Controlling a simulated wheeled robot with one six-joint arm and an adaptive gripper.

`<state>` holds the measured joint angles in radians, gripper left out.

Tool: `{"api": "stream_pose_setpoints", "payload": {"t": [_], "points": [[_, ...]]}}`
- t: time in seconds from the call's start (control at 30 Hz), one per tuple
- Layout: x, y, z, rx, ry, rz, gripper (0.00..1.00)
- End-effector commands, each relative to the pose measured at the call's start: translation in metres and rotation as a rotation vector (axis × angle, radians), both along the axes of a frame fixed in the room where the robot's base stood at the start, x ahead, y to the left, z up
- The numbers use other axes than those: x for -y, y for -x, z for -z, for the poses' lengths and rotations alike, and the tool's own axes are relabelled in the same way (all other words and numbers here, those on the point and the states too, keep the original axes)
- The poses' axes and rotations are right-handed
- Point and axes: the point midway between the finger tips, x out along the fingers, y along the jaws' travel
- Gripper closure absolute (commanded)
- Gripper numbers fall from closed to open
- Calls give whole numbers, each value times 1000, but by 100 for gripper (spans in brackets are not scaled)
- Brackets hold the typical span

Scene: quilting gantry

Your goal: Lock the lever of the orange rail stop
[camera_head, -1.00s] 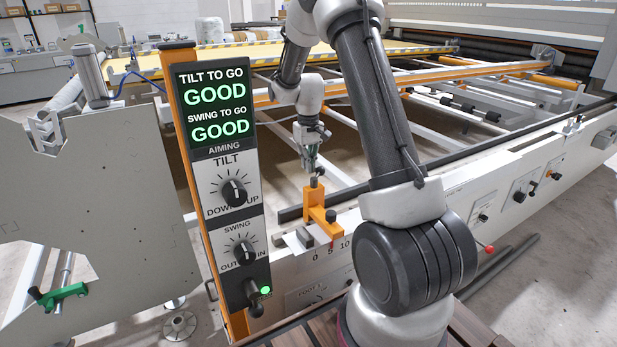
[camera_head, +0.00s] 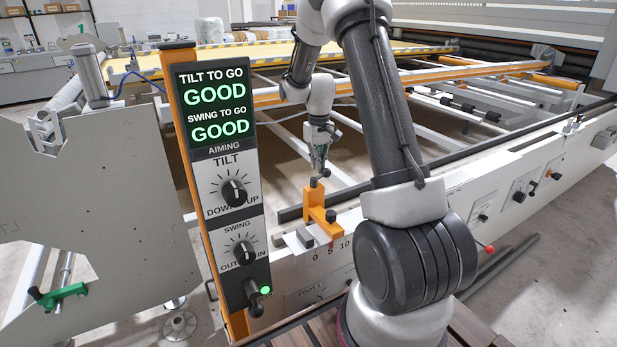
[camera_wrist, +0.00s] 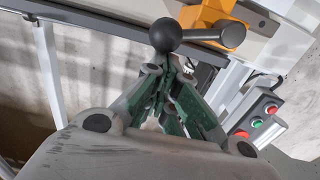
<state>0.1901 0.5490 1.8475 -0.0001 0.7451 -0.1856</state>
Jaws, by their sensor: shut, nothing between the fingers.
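The orange rail stop (camera_head: 314,203) stands on the machine's front rail, with a dark knob on top and another dark knob at its right side. In the wrist view, part of its orange body (camera_wrist: 216,22) shows at the top. Its lever (camera_wrist: 228,34) runs sideways from a round pivot on the right to a black ball knob (camera_wrist: 166,35) on the left. My gripper (camera_head: 322,171) is above the stop, pointing down. In the wrist view, its fingertips (camera_wrist: 162,66) are shut and empty, close to the ball knob. I cannot tell whether they touch it.
A scale plate with numbers (camera_head: 324,252) lies below the stop. An aiming panel (camera_head: 219,160) stands at the left, reading GOOD twice. A control box (camera_wrist: 256,118) with red and green buttons shows in the wrist view. A dark rail (camera_head: 480,148) runs along the machine's front.

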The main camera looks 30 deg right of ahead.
Motion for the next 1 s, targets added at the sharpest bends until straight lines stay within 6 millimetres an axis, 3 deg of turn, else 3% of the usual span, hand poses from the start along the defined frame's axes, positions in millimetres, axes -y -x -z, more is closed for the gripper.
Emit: {"api": "stream_pose_setpoints", "payload": {"t": [1.0], "points": [[18, 22, 0, 1, 0, -1, 100]]}}
